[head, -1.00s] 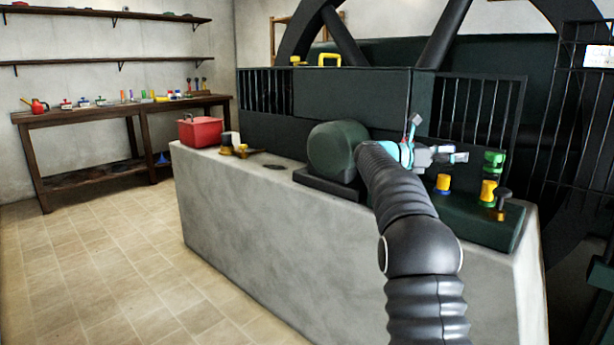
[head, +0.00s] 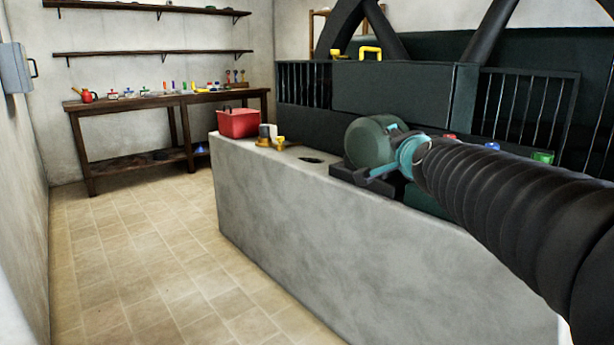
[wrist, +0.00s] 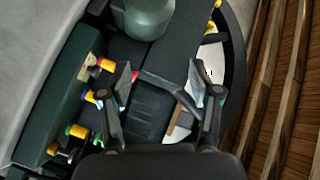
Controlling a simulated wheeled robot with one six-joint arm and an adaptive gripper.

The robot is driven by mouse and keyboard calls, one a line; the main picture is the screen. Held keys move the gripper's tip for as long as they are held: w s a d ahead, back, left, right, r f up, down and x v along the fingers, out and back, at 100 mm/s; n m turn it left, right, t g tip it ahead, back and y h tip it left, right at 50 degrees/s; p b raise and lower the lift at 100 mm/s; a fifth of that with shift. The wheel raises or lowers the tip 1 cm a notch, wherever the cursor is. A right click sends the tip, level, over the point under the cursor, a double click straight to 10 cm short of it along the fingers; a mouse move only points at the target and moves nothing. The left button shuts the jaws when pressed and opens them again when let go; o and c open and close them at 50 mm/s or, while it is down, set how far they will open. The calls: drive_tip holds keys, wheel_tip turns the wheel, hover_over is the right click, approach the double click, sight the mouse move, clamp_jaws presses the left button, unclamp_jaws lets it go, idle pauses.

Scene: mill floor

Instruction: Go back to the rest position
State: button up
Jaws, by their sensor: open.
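My gripper (wrist: 162,86) is open and empty in the wrist view, its two dark fingers spread apart over dark green machinery. A rounded green housing (wrist: 150,15) shows beyond the fingers. Several coloured fittings, among them a yellow one (wrist: 78,131), sit on a green block left of the fingers. In the head view, my arm comes in from the right and ends at a teal ring by the green motor housing (head: 372,143). The fingers are small there, and I cannot tell whether they touch anything.
The concrete plinth (head: 300,225) carries a red box (head: 237,122) and small brass parts. A dark machine (head: 400,95) with barred guards stands behind. A wooden workbench (head: 180,97) with tools is at the back left. A grey wall box (head: 15,68) hangs left. The tiled floor (head: 140,245) is clear.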

drive_tip(key=s+a+f+n+g, duration=0.1)
drive_tip(key=s+f+n+g, duration=0.4)
drive_tip(key=s+f, duration=0.8)
drive_tip(key=s+a+f+n+g, duration=0.1)
drive_tip(key=s+f+n+g, duration=0.4)
drive_tip(key=s+f, duration=0.8)
drive_tip(key=s+n, duration=0.3)
drive_tip(key=s, duration=0.2)
drive_tip(key=shift+g+y, duration=0.3)
drive_tip(key=shift+a+f, duration=0.1)
